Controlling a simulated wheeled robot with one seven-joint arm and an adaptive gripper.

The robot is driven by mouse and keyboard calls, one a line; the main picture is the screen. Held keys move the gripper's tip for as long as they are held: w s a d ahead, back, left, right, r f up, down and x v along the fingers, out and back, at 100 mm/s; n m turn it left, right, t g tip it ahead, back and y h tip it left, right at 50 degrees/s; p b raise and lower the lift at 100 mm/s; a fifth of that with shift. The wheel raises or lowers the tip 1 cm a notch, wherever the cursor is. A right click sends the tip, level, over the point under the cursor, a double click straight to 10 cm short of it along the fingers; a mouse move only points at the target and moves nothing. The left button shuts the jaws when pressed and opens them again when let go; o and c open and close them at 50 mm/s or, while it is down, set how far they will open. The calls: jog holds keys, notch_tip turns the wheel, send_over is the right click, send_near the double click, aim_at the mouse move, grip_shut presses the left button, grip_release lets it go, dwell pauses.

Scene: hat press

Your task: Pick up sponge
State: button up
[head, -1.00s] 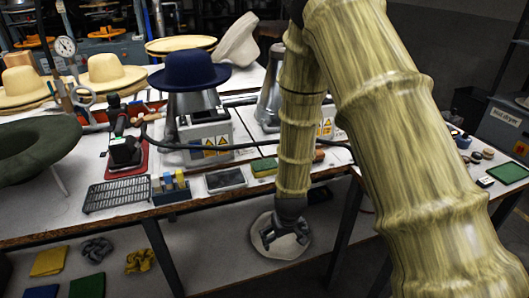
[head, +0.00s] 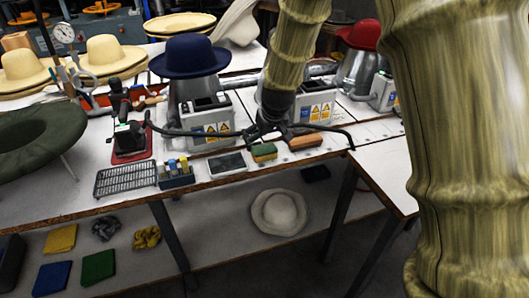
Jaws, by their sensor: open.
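The sponge (head: 264,154), green on top with a yellow lower part, lies on the white worktop near its front edge. My gripper (head: 268,136) is open, pointing down, with its dark fingers spread just above and behind the sponge in the picture. Nothing shows between the fingers. I cannot tell the exact height of the fingertips over the worktop.
An orange-brown block (head: 305,141) lies right of the sponge, a dark flat tablet (head: 227,164) left of it. Hat presses stand behind, one with a navy hat (head: 188,56). A dark hose (head: 335,129) runs close by. A beige hat (head: 279,212) lies on the lower shelf.

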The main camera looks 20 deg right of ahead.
aim_at(265, 148)
jog(key=shift+w+d+p+x, duration=0.1)
jog(key=shift+d+p+x, duration=0.1)
jog(key=shift+x, duration=1.65)
jog(key=shift+w+d+p+x, duration=0.1)
jog(key=shift+p+x, duration=0.1)
jog(key=shift+x, duration=1.65)
jog(key=shift+r, duration=0.1)
jog(key=shift+a, duration=0.1)
jog(key=c, duration=0.7)
